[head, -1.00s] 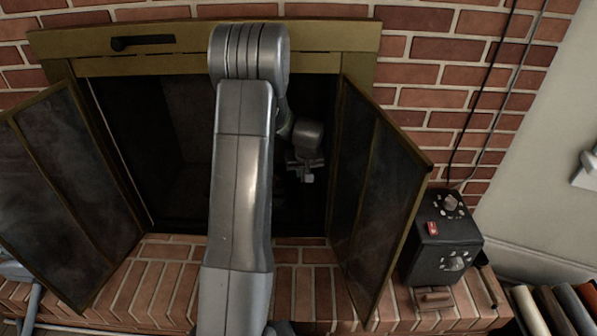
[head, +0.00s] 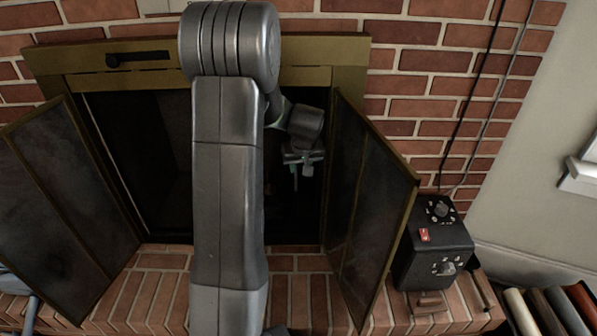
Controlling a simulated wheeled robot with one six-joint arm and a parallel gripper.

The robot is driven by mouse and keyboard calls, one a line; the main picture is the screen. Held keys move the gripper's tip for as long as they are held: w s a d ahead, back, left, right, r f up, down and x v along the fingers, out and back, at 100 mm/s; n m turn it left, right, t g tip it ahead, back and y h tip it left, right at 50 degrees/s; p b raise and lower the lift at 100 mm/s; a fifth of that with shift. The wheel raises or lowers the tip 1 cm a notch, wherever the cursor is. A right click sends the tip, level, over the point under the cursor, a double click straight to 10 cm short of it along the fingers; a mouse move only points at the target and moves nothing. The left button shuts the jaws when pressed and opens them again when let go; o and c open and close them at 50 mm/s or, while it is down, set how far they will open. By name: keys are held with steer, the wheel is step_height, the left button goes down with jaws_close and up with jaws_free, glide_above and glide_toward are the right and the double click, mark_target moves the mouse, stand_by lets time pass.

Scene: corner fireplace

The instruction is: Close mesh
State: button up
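The brass-framed fireplace (head: 335,50) stands with both glass doors swung outward, the left door (head: 62,195) and the right door (head: 372,205). Its dark opening (head: 150,150) shows between them. I cannot make out a separate mesh in the dark opening. My gripper (head: 305,172) is in front of the right part of the opening, left of the right door and apart from it. Its fingers are small and dim, and I cannot tell whether they are open or shut. My arm hides the middle of the opening.
A black control box (head: 432,255) with knobs and a red switch stands on the brick hearth (head: 300,295), right of the right door. Rolled items (head: 545,310) lie at the lower right. A dark lever (head: 138,57) is on the frame's top left.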

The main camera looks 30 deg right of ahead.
mark_target(296, 188)
steer(key=v, duration=0.4)
steer(key=shift+p, duration=0.3)
steer(key=b+x, duration=0.3)
steer(key=x, duration=1)
steer(key=shift+w+a+f+b, duration=0.1)
steer(key=shift+f+b, duration=0.2)
steer(key=shift+w+f, duration=0.2)
steer(key=shift+f, duration=0.05)
steer(key=shift+w+a+r, duration=0.15)
steer(key=shift+w+a, duration=0.1)
steer(key=shift+a, duration=0.45)
